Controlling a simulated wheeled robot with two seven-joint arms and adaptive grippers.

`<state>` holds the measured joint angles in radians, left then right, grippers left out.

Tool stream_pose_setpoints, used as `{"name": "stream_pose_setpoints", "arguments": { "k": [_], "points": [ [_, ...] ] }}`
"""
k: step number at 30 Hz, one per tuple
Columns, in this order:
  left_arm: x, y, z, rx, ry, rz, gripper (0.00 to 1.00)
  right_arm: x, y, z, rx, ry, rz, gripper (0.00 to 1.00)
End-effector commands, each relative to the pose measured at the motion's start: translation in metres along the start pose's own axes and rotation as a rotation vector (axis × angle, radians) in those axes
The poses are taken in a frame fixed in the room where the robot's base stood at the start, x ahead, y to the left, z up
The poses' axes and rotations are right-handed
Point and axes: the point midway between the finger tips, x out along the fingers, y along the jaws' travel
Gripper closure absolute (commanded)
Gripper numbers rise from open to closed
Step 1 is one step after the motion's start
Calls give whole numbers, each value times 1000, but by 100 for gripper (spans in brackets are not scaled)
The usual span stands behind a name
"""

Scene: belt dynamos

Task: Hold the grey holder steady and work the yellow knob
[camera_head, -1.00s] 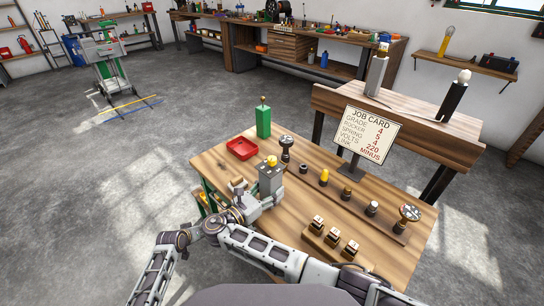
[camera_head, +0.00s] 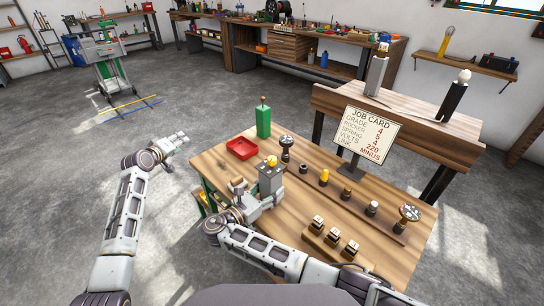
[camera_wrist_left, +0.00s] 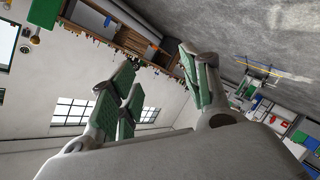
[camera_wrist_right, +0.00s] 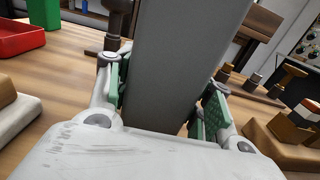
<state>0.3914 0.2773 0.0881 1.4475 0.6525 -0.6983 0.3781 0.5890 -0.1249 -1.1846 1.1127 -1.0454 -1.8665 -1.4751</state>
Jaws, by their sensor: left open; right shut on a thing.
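The grey holder (camera_head: 270,179) stands upright near the left edge of the wooden table, with the yellow knob (camera_head: 272,160) on its top. My right gripper (camera_head: 262,198) is shut on the grey holder. In the right wrist view the holder (camera_wrist_right: 180,60) fills the space between the green finger pads; its top and the knob are out of that view. My left gripper (camera_head: 179,140) is open and empty, out past the table's left side over the floor. The left wrist view shows its spread fingers (camera_wrist_left: 160,85) with nothing between them.
A red tray (camera_head: 241,149) and a green block (camera_head: 263,122) stand behind the holder. A black plunger-like stand (camera_head: 286,150) is close to its right.

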Motion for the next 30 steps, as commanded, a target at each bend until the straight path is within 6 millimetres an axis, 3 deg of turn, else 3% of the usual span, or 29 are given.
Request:
{"name": "stream_pose_setpoints", "arguments": {
  "k": [4,11,21,30],
  "points": [
    [1,53,-18,-25,-17,66,53,-1,-1,-4,-5,5,-1,89],
    [-1,142,-9,-25,-124,144,53,-1,-1,-4,-6,5,-1,89],
    [-24,261,36,31,-328,199,53,0,-1,-4,-6,5,-1,89],
    [-60,338,82,117,-492,187,53,0,-1,-4,-6,5,-1,89]
  ]
}}
